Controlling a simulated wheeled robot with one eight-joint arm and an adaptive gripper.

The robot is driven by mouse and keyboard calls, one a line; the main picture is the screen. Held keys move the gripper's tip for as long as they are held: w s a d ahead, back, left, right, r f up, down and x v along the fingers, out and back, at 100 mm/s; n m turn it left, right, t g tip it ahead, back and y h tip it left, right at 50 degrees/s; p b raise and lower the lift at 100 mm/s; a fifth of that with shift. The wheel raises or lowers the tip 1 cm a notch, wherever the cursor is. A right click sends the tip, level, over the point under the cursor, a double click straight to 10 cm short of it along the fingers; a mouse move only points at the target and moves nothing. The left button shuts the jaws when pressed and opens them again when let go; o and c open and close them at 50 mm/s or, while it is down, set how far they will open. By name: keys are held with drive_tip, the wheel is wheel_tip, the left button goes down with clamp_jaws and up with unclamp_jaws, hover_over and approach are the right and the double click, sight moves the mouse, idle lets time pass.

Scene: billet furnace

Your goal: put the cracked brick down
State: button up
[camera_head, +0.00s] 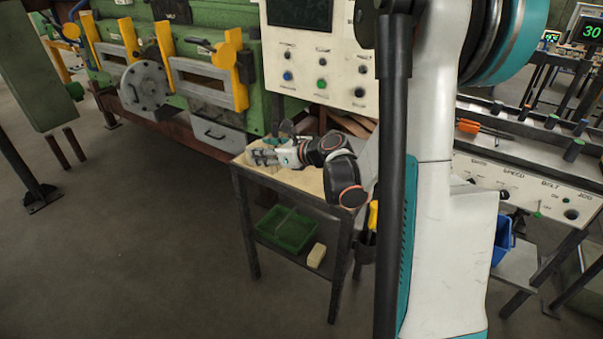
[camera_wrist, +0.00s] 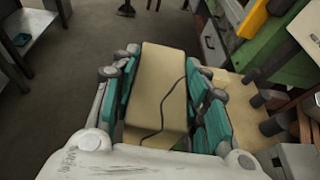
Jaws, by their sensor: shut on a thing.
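The cracked brick (camera_wrist: 158,85) is a pale yellow block with a dark wavy crack line down its face. In the wrist view it lies between the teal pads of my gripper (camera_wrist: 165,95), which is shut on it from both sides. In the head view my gripper (camera_head: 268,156) is over the far left part of a small table's pale top (camera_head: 300,180). There the brick is mostly hidden by the fingers or blends with the top. I cannot tell whether the brick touches the table.
A green tray (camera_head: 286,229) and a pale block (camera_head: 317,255) are on the table's lower shelf. The green furnace machine (camera_head: 210,110) and a control panel (camera_head: 318,70) stand behind the table. A long bench (camera_head: 520,180) is at the right.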

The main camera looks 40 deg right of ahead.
drive_tip(key=s+d+r, duration=0.1)
drive_tip(key=s+d, duration=0.2)
drive_tip(key=d, duration=0.8)
drive_tip(key=s+d+r, duration=0.1)
drive_tip(key=s+d, duration=0.2)
drive_tip(key=d, duration=0.8)
drive_tip(key=shift+n+y, duration=0.3)
drive_tip(key=shift+n, duration=0.1)
drive_tip(key=f+b, duration=0.2)
drive_tip(key=f, duration=0.8)
drive_tip(key=f+b, duration=0.3)
drive_tip(key=f, duration=0.6)
drive_tip(key=shift+w+a+f+b, duration=0.1)
drive_tip(key=shift+w+f+b, duration=0.1)
drive_tip(key=shift+f+b, duration=0.2)
drive_tip(key=shift+f, duration=0.1)
drive_tip(key=o, duration=1.1)
drive_tip(key=shift+r, duration=0.2)
drive_tip(key=p+v, duration=0.3)
drive_tip(key=v, duration=0.9)
